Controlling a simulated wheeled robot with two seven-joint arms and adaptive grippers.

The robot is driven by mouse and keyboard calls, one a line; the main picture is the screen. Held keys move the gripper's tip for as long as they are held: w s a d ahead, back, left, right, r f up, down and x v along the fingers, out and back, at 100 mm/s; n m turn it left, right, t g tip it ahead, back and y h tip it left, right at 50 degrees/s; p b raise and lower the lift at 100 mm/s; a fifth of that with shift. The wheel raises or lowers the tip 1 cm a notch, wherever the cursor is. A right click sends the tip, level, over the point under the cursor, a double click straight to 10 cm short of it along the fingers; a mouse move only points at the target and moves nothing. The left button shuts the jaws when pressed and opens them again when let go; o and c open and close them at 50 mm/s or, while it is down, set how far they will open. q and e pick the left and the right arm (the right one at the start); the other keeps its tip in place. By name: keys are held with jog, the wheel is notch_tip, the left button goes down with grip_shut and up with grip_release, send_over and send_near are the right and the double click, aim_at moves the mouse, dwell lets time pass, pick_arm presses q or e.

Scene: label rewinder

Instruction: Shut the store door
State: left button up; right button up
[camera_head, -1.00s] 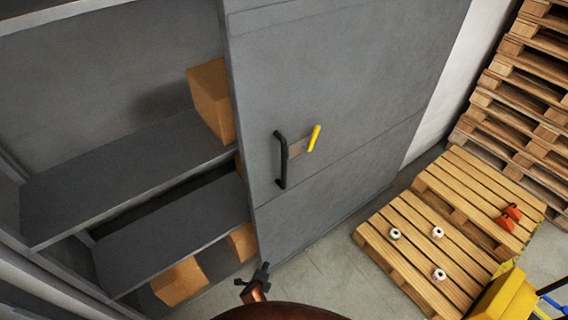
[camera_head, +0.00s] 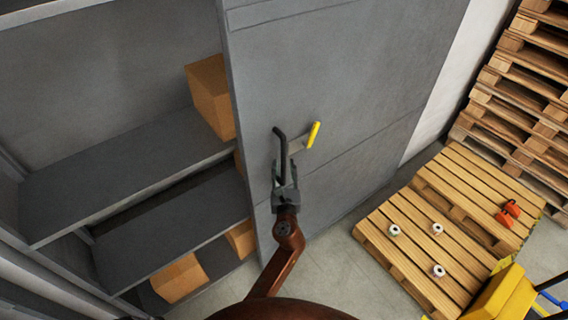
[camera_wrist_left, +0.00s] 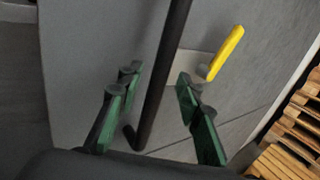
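The grey store door (camera_head: 350,75) stands partly open, with the shelves to its left exposed. It carries a black bar handle (camera_head: 279,140) and a yellow lever (camera_head: 314,134) to the handle's right. My left gripper (camera_head: 283,180) is at the lower part of the black handle. In the left wrist view the black handle (camera_wrist_left: 164,80) runs between the two green-padded fingers (camera_wrist_left: 158,97), which are spread apart with gaps on both sides. The yellow lever (camera_wrist_left: 226,53) is outside the fingers, to the right. My right gripper is not in view.
Grey shelves (camera_head: 120,170) at the left hold several cardboard boxes (camera_head: 210,95). Pallets (camera_head: 420,240) with small white rolls lie on the floor at right. Tall stacked pallets (camera_head: 525,100) stand behind. A yellow object (camera_head: 500,298) is at the lower right.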

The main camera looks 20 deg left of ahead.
pick_arm(q)
jog(key=shift+b+x, duration=0.35)
jog(key=shift+x, duration=1.1)
jog(key=shift+s, duration=0.1)
jog(key=shift+c, duration=0.3)
grip_shut()
